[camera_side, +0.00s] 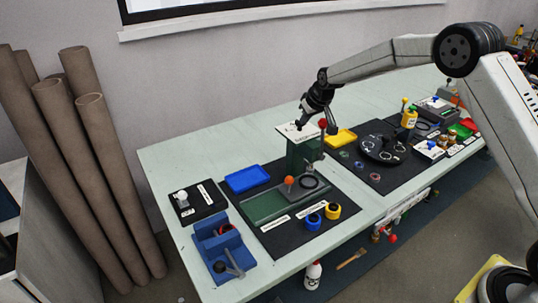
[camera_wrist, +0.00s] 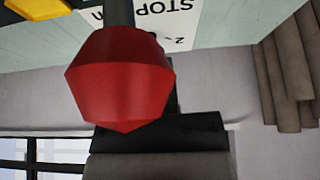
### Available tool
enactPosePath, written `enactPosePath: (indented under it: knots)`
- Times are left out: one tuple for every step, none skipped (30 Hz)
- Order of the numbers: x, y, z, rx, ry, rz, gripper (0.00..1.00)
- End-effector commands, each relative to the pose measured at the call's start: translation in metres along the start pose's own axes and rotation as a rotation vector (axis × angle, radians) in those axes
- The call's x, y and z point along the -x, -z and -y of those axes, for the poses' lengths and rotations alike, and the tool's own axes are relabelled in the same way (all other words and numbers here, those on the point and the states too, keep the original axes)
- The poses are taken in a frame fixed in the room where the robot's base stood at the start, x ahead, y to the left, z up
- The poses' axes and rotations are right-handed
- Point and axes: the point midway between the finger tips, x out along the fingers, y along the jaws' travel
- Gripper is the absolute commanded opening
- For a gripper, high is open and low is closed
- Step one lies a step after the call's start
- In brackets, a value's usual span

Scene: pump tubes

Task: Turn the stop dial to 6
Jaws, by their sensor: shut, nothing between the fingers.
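The white plate (camera_side: 289,131) sits on top of the green column. In the wrist view it appears upside down as the STOP label (camera_wrist: 182,12), with a "2" readable and the rest hidden. I cannot make out the stop dial or its setting. My gripper (camera_side: 303,123) is shut and empty, pointing down over the plate; I cannot tell whether it touches anything. In the wrist view, a red knob (camera_wrist: 120,80) on a grey rod hides the fingertips. The same knob (camera_side: 322,123) shows just right of the gripper in the side view.
The green column (camera_side: 298,156) stands on a dark mat with an orange ball (camera_side: 289,180). A blue tray (camera_side: 248,179) and a yellow tray (camera_side: 341,137) lie nearby. A black round plate (camera_side: 382,149) is further right. The table's left back part is clear.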

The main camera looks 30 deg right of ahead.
Motion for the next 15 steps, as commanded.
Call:
enactPosePath:
  knots:
    - [0.004, 0.003, 0.0, 0.0, 0.0, -0.001, 0.0]
    - [0.007, 0.004, 0.0, 0.0, 0.0, 0.0, 0.0]
    - [0.009, 0.005, 0.0, 0.0, 0.0, -0.001, 0.0]
    - [0.012, 0.007, 0.0, 0.001, 0.0, -0.001, 0.0]
    - [0.014, 0.008, 0.0, 0.001, 0.0, -0.002, 0.0]
    - [0.017, 0.01, 0.0, 0.001, 0.0, -0.001, 0.0]
    - [0.019, 0.011, 0.0, 0.001, 0.0, -0.001, 0.0]
    - [0.021, 0.012, 0.0, 0.001, 0.0, -0.001, 0.0]
    - [0.024, 0.013, 0.0, 0.001, 0.0, -0.001, 0.0]
    - [0.026, 0.015, 0.0, 0.001, 0.0, -0.001, 0.0]
    - [0.028, 0.015, 0.0, 0.0, 0.0, -0.001, 0.0]
    - [0.03, 0.017, 0.0, 0.0, 0.0, -0.001, 0.0]
    - [0.031, 0.017, 0.0, 0.0, 0.0, 0.0, 0.0]
    - [0.032, 0.018, 0.0, 0.0, 0.0, 0.0, 0.0]
    - [0.033, 0.018, 0.0, 0.0, 0.0, 0.0, 0.0]
